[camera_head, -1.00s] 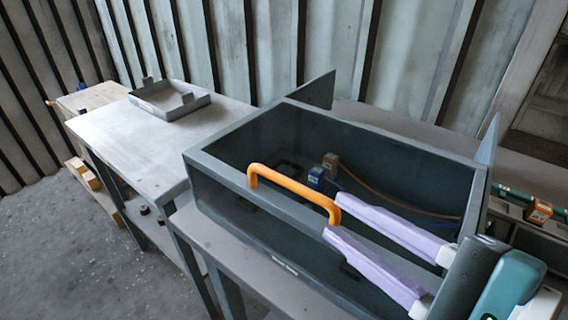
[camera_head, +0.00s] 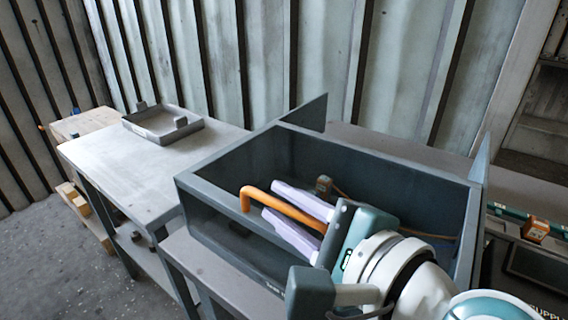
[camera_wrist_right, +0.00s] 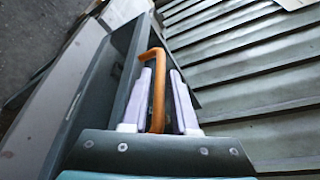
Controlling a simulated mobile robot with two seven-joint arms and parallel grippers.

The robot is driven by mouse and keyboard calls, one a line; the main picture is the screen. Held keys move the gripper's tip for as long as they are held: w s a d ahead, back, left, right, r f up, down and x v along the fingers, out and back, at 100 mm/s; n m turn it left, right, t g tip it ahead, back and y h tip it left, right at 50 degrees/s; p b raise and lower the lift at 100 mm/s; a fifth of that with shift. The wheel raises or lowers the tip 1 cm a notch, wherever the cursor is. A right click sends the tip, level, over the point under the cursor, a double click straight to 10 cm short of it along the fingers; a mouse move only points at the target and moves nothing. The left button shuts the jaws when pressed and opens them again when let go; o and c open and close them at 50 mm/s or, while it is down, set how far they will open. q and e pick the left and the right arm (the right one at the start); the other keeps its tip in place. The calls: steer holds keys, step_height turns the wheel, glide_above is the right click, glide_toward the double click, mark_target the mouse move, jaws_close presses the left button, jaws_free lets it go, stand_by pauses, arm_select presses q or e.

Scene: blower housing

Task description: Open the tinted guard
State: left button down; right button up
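The tinted guard (camera_head: 250,168) appears as a dark see-through surface on the grey blower housing (camera_head: 215,225); its exact edges are hard to tell. An orange bar handle (camera_head: 255,197) stands at the front of the housing and also shows in the right wrist view (camera_wrist_right: 158,80). My right gripper (camera_head: 272,204) is open, its two lavender fingers on either side of the handle. In the right wrist view the handle lies between the fingers (camera_wrist_right: 160,82), with a gap visible to the right finger. My left gripper is not in view.
A grey table (camera_head: 120,170) with a shallow tray (camera_head: 160,124) stands to the left. Upright plates rise at the housing's back corner (camera_head: 308,115) and right side (camera_head: 480,165). A small orange-brown block (camera_head: 323,184) and a cable show inside. A corrugated wall is behind.

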steer(key=shift+c, duration=0.3)
jaws_close()
stand_by(1.0)
